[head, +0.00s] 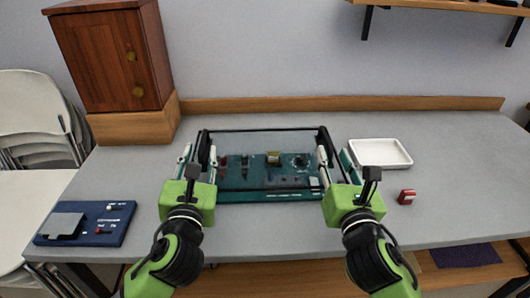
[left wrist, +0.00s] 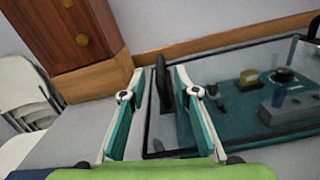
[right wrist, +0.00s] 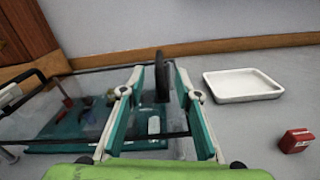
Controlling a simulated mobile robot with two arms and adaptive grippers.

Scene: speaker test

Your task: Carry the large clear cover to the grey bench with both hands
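The large clear cover (head: 262,129), a see-through box with black edges, stands over a teal board (head: 270,196) on the grey bench (head: 430,210). It has a black handle on each side. My left gripper (head: 198,152) is at the cover's left side; in the left wrist view its fingers stand apart on either side of the left handle (left wrist: 162,82), with gaps visible. My right gripper (head: 334,156) is at the right side; in the right wrist view its open fingers straddle the right handle (right wrist: 162,75). Whether the cover's lower edge touches the bench is unclear.
A wooden cabinet (head: 110,60) stands at the back left. A blue panel (head: 90,222) lies front left. A white tray (head: 380,153) and a small red block (head: 406,197) are right of the cover. The far right bench is clear. White chairs (head: 30,110) stand left.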

